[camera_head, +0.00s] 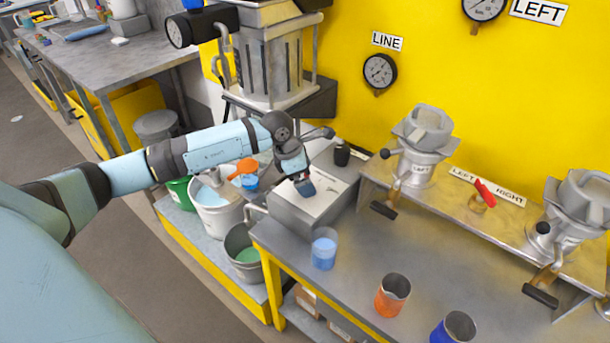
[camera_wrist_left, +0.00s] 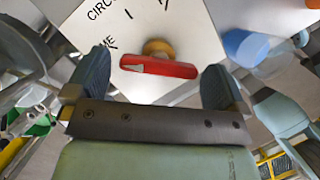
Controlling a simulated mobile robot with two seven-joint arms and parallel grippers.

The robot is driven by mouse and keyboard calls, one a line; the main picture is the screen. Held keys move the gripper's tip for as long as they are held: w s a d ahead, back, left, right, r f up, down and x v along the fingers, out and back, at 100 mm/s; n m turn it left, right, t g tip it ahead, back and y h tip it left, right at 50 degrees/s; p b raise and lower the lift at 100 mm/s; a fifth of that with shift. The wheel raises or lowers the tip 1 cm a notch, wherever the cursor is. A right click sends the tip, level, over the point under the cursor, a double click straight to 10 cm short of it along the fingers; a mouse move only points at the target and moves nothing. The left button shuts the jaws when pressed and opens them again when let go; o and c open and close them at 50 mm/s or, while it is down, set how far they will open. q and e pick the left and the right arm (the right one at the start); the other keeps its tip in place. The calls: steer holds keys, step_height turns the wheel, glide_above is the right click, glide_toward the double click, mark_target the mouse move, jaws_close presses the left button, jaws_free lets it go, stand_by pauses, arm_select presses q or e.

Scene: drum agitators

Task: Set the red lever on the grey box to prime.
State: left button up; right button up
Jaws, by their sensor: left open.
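The grey box (camera_head: 290,221) stands on the back left corner of the grey bench, with a pale plate on top. My left gripper (camera_head: 305,187) is over that plate, pointing down, and hides the lever in the head view. In the left wrist view the red lever (camera_wrist_left: 160,67) lies crosswise on a brass hub, between the two open fingertips of the gripper (camera_wrist_left: 155,85), with gaps on both sides. The plate (camera_wrist_left: 195,40) shows a partial word "CIRC", tick marks and the letters "ME" near the lever's left end. My right gripper is not in view.
A beaker of blue liquid (camera_head: 324,249) stands just in front of the box. An orange cup (camera_head: 392,295) and a blue cup (camera_head: 455,328) are farther right. Another red handle (camera_head: 484,192) sits on the shelf between LEFT and RIGHT labels.

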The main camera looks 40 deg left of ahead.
arm_select(q)
steer(key=v, duration=1.3)
steer(key=shift+s+r+b, duration=0.2)
steer(key=shift+r+b, duration=0.1)
